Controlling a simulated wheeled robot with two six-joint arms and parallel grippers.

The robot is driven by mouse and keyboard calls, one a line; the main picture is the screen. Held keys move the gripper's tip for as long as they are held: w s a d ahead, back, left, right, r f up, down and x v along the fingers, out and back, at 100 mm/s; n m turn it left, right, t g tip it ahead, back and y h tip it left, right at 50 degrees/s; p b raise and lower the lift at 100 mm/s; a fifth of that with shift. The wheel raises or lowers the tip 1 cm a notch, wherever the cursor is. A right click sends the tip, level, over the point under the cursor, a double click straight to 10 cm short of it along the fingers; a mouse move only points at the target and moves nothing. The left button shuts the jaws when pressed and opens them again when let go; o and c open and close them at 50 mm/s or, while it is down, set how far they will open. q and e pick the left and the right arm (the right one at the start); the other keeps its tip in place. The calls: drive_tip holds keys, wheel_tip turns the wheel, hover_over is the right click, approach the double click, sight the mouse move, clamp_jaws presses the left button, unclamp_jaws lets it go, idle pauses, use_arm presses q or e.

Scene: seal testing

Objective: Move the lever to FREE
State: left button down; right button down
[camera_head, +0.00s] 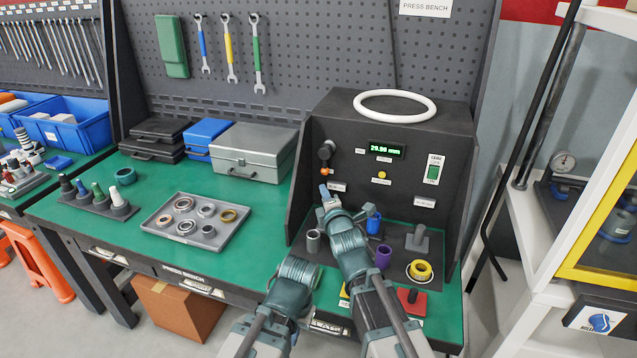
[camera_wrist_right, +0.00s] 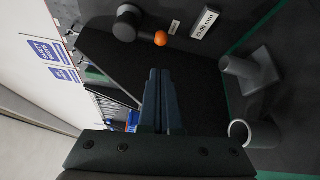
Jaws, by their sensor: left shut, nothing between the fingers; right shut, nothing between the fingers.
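The lever is a black pivot with an orange tip on the left of the black press panel (camera_head: 390,152). In the head view, its orange tip (camera_head: 324,171) points down; a label below it is too small to read. In the right wrist view, the black pivot (camera_wrist_right: 128,22) and orange tip (camera_wrist_right: 160,39) show at the top. My right gripper (camera_head: 327,190) is shut and empty, just below the lever and apart from it. Its closed fingers (camera_wrist_right: 162,80) show in the wrist view. My left gripper (camera_head: 297,268) is low at the bench front, shut and empty.
A grey cylinder (camera_head: 313,240), blue part (camera_head: 374,222), purple cup (camera_head: 383,257), grey stand (camera_head: 417,239) and yellow ring (camera_head: 420,270) surround my right arm. A white ring (camera_head: 395,104) lies on top of the press. A tray of rings (camera_head: 195,222) is at left.

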sight(326, 160)
drive_tip(key=b+x, duration=0.1)
drive_tip(key=x, duration=0.8)
drive_tip(key=shift+w, duration=0.4)
drive_tip(key=shift+s+d+n+p, duration=0.1)
drive_tip(key=shift+n+p, duration=0.2)
drive_tip(key=shift+p, duration=0.1)
